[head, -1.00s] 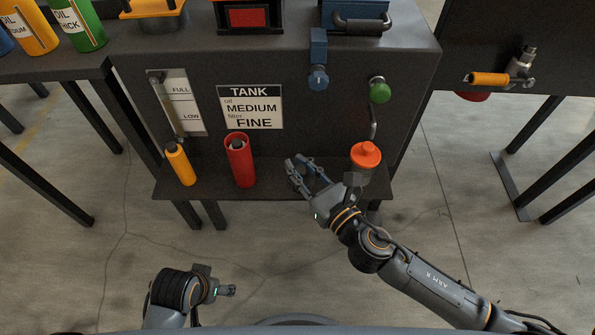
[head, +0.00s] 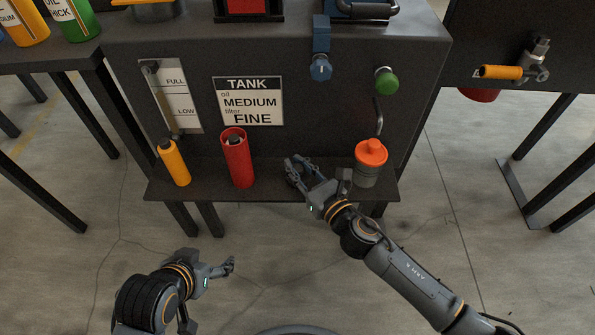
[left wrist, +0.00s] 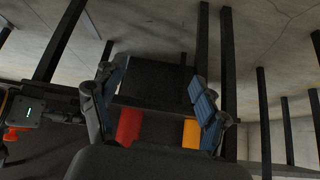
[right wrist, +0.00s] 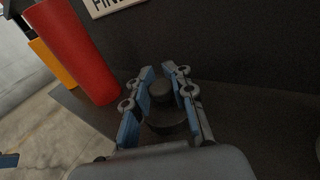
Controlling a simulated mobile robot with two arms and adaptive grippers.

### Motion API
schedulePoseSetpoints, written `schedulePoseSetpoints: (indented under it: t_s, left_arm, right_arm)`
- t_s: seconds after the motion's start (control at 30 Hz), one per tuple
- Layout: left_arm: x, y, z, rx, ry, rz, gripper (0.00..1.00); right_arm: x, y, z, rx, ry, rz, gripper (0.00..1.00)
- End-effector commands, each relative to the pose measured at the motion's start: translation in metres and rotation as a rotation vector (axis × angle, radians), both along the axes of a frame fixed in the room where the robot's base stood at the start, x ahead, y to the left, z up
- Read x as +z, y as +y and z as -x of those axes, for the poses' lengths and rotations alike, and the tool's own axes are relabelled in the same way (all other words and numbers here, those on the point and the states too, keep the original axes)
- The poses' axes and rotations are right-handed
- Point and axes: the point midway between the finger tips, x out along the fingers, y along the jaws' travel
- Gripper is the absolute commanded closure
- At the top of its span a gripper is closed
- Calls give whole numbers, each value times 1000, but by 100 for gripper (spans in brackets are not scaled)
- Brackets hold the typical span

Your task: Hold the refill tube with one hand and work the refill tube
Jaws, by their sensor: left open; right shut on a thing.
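My right gripper (head: 298,168) is at the front of the tank's shelf, between the red cylinder and the orange-lidded cup. In the right wrist view, its fingers (right wrist: 165,85) close around a dark stepped round piece (right wrist: 168,121), which looks to be the refill tube. The fingers hide this piece in the head view. My left gripper (head: 230,266) is open and empty, low in front of the shelf and apart from it. Its spread fingers (left wrist: 155,98) also show in the left wrist view.
The shelf (head: 210,186) holds a yellow cylinder (head: 174,163), a red cylinder (head: 237,160) and an orange-lidded cup (head: 369,162). Floor in front of the shelf is clear.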

Motion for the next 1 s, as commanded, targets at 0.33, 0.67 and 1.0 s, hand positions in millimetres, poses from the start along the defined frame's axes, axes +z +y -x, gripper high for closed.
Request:
schedulePoseSetpoints:
  t_s: [0.33,0.67,1.0]
  left_arm:
    - [15,-9,-27,-11,-147,32,26]
    - [17,-10,-30,-12,-168,37,26]
    - [20,-11,-34,-14,-190,41,26]
  right_arm:
    - [-9,0,0,0,-1,1,100]
    - [-10,0,0,0,0,0,100]
    - [-11,0,0,0,0,0,54]
